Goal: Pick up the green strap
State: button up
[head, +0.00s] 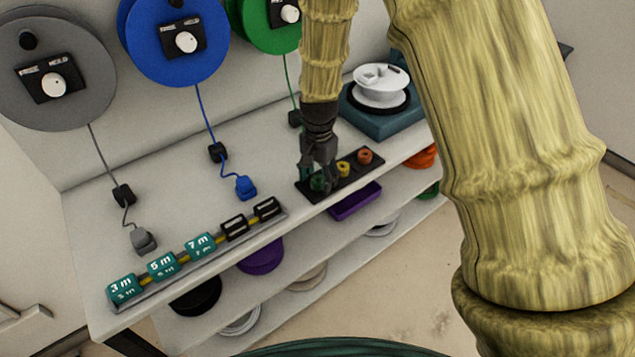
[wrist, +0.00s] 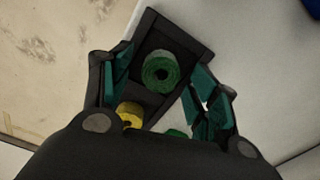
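The green strap (wrist: 162,72) is a small rolled coil standing in a dark tray (wrist: 190,42), and it lies between my fingertips in the wrist view. In the head view the green strap (head: 317,182) shows low at the near-left end of the tray (head: 337,190), partly covered by my fingers. My gripper (wrist: 160,68) is open, with a teal-padded finger on each side of the coil. I see a gap on both sides of it. In the head view my gripper (head: 317,172) points down over the tray.
A yellow roll (head: 343,169) and an orange roll (head: 365,156) stand in the same tray. A second green patch (wrist: 175,133) is mostly hidden by my gripper. Labelled blocks (head: 162,265) line the shelf's front edge.

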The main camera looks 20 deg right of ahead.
jog(key=c, duration=0.6)
jog(key=shift+r, duration=0.1)
jog(key=shift+c, duration=0.2)
